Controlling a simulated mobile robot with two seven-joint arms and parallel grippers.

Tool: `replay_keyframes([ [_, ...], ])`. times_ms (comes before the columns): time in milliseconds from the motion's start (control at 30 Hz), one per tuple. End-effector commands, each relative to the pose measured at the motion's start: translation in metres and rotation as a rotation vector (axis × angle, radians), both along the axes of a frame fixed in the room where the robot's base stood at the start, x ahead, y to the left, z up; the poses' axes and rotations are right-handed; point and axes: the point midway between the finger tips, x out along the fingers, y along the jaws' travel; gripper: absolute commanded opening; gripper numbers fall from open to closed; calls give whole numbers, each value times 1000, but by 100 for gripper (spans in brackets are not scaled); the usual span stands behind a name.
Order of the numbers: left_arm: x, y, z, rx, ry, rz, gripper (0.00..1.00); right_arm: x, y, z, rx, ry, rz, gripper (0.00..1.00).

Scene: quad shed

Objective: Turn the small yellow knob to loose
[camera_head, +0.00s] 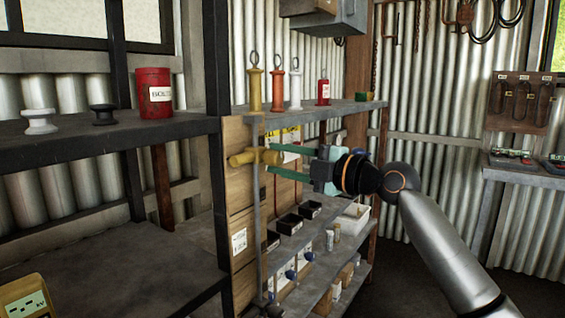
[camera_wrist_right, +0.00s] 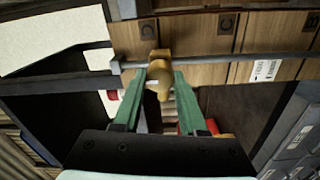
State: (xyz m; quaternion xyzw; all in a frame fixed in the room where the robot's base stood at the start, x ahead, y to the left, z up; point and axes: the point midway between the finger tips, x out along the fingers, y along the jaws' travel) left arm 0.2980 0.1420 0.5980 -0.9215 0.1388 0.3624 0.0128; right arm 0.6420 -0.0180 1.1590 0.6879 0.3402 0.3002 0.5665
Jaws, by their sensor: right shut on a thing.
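The small yellow knob (camera_head: 243,158) sits on a thin grey upright rod in front of a wooden board, at the left end of the shelf unit. It also shows in the wrist view (camera_wrist_right: 160,72), where the rod runs across the picture. My right gripper (camera_head: 272,159) reaches in from the right, its green fingers level. In the wrist view my right gripper (camera_wrist_right: 159,80) has one finger on each side of the knob, shut on it. Any marking for loose or tight cannot be read. My left gripper is not in view.
The upper shelf (camera_head: 310,111) stands just above the gripper, with several coloured ringed posts and a red can (camera_head: 323,91). Black bins (camera_head: 289,224) and a white tray (camera_head: 352,216) are below. A dark shelf with a red tin (camera_head: 154,93) is at left.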

Motion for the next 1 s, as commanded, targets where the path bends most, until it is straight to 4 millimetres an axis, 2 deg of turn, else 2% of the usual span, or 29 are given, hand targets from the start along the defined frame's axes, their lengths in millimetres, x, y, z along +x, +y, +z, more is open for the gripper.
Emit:
replay_keyframes([
  [600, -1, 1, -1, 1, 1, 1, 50, 0, 0, 1, -22, -34, 0, 0],
  [633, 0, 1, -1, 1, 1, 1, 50, 0, 0, 1, -22, -34, 0, 45],
  [867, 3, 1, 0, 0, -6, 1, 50, 0, 0, 1, -22, -32, 0, 70],
  [1000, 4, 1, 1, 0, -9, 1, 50, 0, 0, 0, -21, -31, 0, 72],
])
